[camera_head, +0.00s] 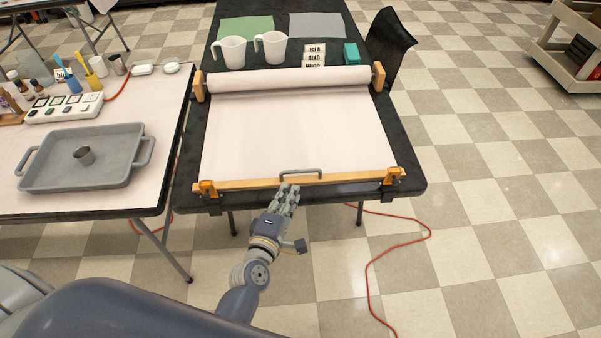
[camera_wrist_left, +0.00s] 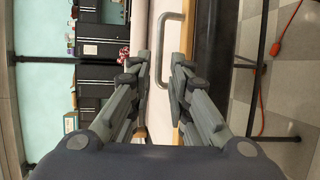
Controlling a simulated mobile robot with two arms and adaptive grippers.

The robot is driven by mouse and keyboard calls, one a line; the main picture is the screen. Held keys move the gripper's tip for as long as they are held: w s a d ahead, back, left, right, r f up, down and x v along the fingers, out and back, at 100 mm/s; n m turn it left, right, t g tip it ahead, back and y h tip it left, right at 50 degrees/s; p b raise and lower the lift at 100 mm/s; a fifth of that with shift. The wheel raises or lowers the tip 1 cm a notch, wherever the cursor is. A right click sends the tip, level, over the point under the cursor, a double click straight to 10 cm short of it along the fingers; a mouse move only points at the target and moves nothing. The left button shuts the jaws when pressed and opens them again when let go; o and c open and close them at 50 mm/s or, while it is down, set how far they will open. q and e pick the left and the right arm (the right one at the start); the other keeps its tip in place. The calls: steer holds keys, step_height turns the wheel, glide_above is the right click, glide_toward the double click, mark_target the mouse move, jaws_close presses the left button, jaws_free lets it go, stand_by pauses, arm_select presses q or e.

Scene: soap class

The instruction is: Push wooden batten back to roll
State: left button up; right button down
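The wooden batten (camera_head: 245,183) lies across the front edge of the black table, at the near end of the pale paper sheet (camera_head: 300,130). A grey metal handle (camera_head: 301,171) stands at its middle. The paper roll (camera_head: 290,79) lies at the back between wooden end blocks. My left gripper (camera_head: 289,188) is at the batten's near side, just by the handle. In the left wrist view its fingers (camera_wrist_left: 162,65) are apart, with the handle (camera_wrist_left: 166,16) ahead of the gap between them. I cannot tell whether they touch it. My right gripper is not in view.
Orange clamps (camera_head: 207,188) sit at both batten ends. Behind the roll are white mugs (camera_head: 233,52), name cards (camera_head: 315,55) and a teal box (camera_head: 352,54). A side table at left holds a grey tray (camera_head: 125,179). A red cord (camera_head: 372,264) lies on the floor.

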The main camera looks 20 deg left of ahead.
mark_target(300, 171)
arm_select(q)
steer(key=w, duration=0.3)
steer(key=w+f, duration=0.1)
steer(key=w, duration=0.3)
steer(key=w+f, duration=0.1)
steer(key=w, duration=0.2)
steer(key=shift+w+d, duration=0.15)
steer(key=shift+d, duration=0.05)
jaws_close()
